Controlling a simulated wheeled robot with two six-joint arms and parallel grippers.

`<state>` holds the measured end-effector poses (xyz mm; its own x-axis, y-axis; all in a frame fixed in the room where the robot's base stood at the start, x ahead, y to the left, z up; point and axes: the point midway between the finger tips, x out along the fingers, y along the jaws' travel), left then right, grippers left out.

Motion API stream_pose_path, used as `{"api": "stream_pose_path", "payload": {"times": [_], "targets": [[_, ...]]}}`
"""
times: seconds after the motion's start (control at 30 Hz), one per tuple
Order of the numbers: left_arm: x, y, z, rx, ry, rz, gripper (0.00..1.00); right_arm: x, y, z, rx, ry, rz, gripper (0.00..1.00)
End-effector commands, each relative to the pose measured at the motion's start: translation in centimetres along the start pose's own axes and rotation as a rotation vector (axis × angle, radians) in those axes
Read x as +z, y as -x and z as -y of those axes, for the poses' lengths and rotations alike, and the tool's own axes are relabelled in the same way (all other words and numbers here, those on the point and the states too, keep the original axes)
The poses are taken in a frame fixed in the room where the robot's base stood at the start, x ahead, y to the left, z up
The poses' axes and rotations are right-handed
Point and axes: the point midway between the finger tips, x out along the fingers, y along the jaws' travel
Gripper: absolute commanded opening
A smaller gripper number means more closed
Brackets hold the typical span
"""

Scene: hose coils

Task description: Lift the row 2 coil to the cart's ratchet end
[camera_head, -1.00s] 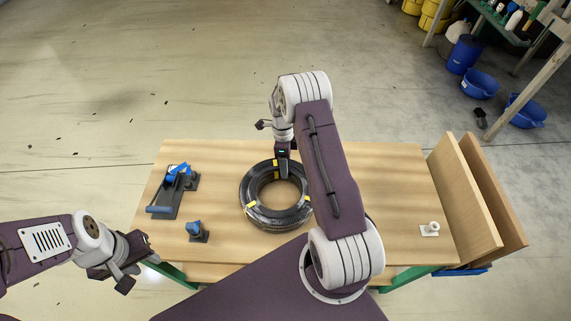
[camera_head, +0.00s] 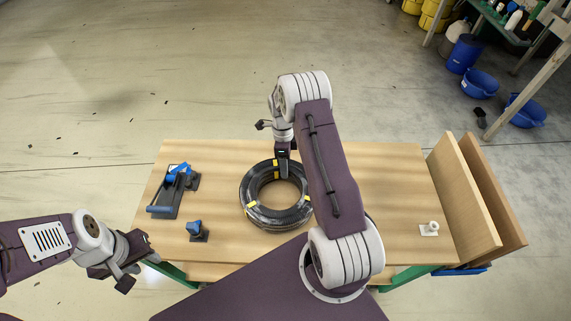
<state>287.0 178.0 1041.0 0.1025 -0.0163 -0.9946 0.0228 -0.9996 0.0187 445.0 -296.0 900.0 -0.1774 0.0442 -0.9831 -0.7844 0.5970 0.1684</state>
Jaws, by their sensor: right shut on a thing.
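A black hose coil (camera_head: 274,217) with yellow bands lies flat on the wooden cart top (camera_head: 390,200), near its middle. My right gripper (camera_head: 282,172) reaches down to the coil's far side and is shut on its rim. Its arm hides part of the coil's right side. A dark ratchet with blue parts (camera_head: 170,190) is at the cart's left end. My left gripper (camera_head: 132,266) is off the cart's near left corner, apart from everything; its jaw gap is not clear.
A blue-knobbed clamp (camera_head: 197,231) stands between ratchet and coil. A white peg on a plate (camera_head: 430,229) is at the right. Upright wooden boards (camera_head: 466,195) border the cart's right end. Blue tubs (camera_head: 480,84) and a shelf are far right.

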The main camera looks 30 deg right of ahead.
Motion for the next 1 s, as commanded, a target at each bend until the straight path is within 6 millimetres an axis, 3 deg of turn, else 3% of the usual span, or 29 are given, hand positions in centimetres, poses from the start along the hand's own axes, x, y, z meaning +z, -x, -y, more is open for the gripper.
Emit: {"api": "stream_pose_path", "payload": {"times": [1.0], "targets": [[0.07, -0.66, 0.01, 0.0, 0.0, 0.0, 0.36, 0.08, -0.93, 0.16, 0.001, 0.0, 0.0, 0.0]]}}
